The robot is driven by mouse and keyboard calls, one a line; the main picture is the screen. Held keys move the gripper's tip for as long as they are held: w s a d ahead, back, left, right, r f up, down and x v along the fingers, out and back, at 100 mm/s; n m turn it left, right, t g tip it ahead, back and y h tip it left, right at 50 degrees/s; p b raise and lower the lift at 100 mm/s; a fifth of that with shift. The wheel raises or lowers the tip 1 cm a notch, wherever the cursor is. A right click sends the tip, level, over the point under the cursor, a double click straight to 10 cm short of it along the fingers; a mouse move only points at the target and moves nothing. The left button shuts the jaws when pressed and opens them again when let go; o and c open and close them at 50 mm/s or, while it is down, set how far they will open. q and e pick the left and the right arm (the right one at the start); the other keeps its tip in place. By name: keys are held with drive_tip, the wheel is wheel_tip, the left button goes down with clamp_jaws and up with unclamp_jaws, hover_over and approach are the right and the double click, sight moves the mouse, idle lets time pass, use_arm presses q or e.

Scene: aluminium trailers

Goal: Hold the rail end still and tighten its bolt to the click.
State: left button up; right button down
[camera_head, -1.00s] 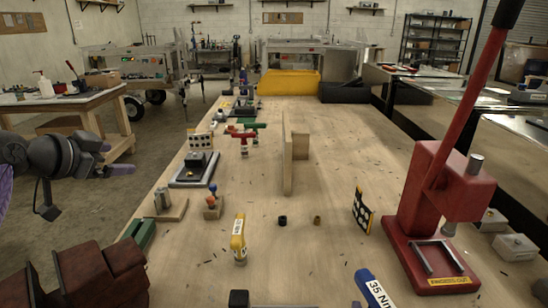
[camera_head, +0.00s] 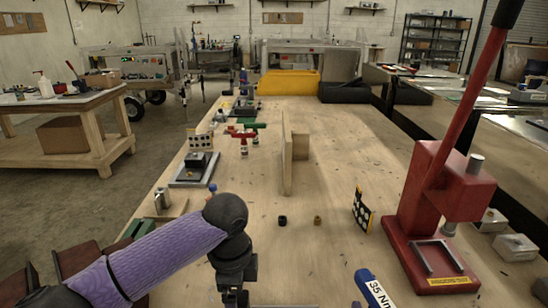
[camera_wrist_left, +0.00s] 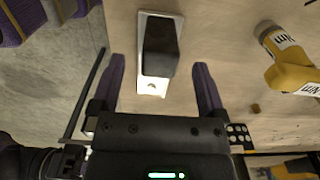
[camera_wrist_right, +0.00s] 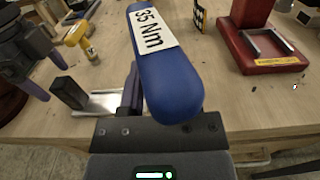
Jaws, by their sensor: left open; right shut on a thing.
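The rail end, a black block on a pale metal plate (camera_wrist_left: 158,48), lies between my left gripper's purple fingers (camera_wrist_left: 160,75) in the left wrist view. The fingers are open, apart from the block on both sides. A small brownish spot marks the plate's near end; I cannot tell whether it is the bolt. In the head view my left gripper (camera_head: 236,294) hides most of the rail end. It also shows in the right wrist view (camera_wrist_right: 68,92). My right gripper (camera_wrist_right: 167,100) is shut on the blue torque wrench (camera_wrist_right: 165,65) marked 35 Nm, whose handle shows in the head view (camera_head: 374,289).
A yellow Nm-marked tool (camera_wrist_left: 290,60) stands right of the rail end. A red press (camera_head: 440,205) stands at the right of the bench. Two small sockets (camera_head: 283,220), a dotted card (camera_head: 362,210) and an upright board (camera_head: 288,155) stand mid-bench. Bare wood lies between.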

use_arm(q)
wheel_tip(320, 180, down, 5)
drive_tip(key=shift+f, duration=0.1)
drive_tip(key=shift+c, duration=0.3)
clamp_jaws()
idle(1.3)
